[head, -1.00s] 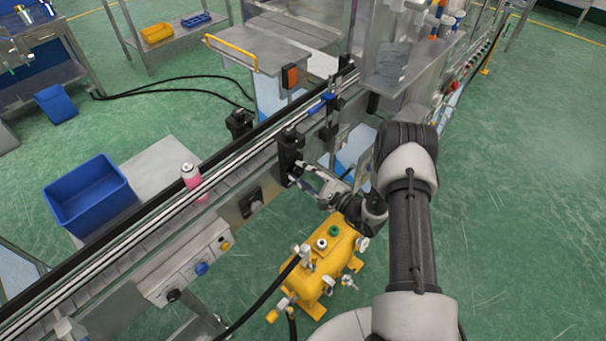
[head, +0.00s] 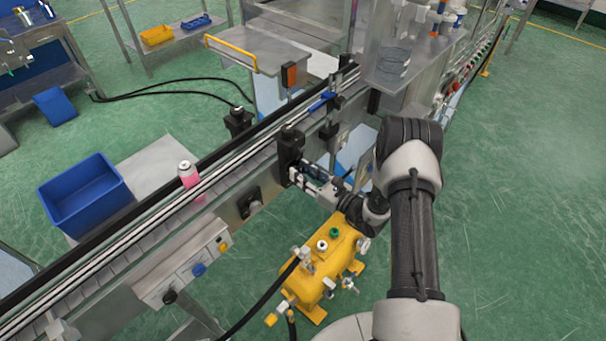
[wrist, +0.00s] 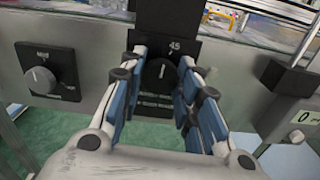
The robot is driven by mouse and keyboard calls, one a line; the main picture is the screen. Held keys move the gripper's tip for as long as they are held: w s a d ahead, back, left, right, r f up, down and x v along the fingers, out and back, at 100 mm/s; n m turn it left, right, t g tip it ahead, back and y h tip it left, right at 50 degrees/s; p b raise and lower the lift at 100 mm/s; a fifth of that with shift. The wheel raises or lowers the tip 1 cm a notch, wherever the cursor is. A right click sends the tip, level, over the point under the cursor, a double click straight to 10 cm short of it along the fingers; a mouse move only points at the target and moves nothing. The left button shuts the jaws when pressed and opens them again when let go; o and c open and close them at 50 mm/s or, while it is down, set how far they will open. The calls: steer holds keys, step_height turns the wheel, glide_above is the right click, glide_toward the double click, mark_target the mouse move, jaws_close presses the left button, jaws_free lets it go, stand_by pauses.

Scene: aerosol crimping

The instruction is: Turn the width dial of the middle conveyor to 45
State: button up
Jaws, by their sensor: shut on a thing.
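The width dial (wrist: 158,73) is a dark round knob on a black plate in the wrist view, with a pale pointer line near upright. The number 45 (wrist: 174,46) shows just above it, slightly right. My gripper (wrist: 161,65) is shut on the dial, one blue-padded finger on each side. The fingers partly cover the plate and any other marks. In the head view my gripper (head: 297,174) reaches the black dial unit (head: 289,148) on the side of the middle conveyor (head: 232,165); the dial itself is hidden there.
A yellow tank (head: 325,262) stands below my arm.

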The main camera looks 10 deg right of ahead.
steer(key=shift+m, duration=1.5)
steer(key=o, duration=1.1)
steer(key=v, duration=1.2)
